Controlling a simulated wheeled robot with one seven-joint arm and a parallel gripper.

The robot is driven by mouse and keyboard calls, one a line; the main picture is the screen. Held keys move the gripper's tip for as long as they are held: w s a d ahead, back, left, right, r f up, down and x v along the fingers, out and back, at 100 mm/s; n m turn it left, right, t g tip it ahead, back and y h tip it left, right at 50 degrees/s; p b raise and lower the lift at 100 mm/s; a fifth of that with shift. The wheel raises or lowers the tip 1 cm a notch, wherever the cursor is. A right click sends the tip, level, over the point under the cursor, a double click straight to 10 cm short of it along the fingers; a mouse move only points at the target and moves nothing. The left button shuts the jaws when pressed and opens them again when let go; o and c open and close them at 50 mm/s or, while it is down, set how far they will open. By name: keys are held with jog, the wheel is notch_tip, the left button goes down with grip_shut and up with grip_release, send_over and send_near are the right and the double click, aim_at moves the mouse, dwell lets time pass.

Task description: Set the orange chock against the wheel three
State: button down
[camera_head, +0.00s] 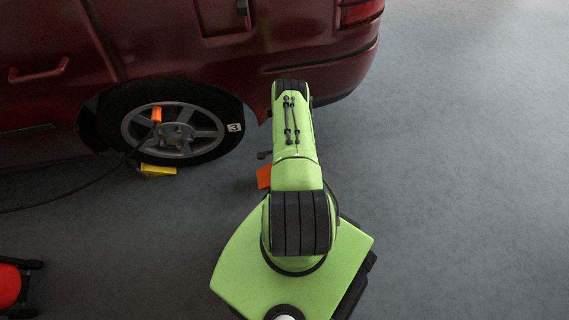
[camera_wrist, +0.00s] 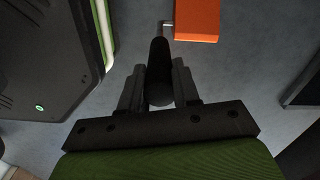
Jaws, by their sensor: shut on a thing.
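The orange chock (camera_head: 263,178) shows partly in the head view, behind my arm, to the right of the wheel and apart from it. In the wrist view the orange chock (camera_wrist: 197,20) is at the top edge, joined by a short metal rod to a black handle (camera_wrist: 158,60). My gripper (camera_wrist: 160,88) is shut on that handle. My arm hides the gripper in the head view. Wheel three (camera_head: 180,130) is the van's wheel with a white "3" tag. I cannot tell whether the orange chock touches the floor.
A yellow chock (camera_head: 158,170) lies at the foot of the wheel. An orange-ended tool (camera_head: 156,115) with a black hose is at the wheel's hub. The dark red van (camera_head: 180,50) overhangs the back. A red object (camera_head: 10,285) stands at lower left. Floor at right is clear.

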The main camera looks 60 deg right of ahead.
jog(key=shift+f, duration=0.1)
jog(key=shift+f, duration=1.05)
jog(key=shift+w, duration=0.15)
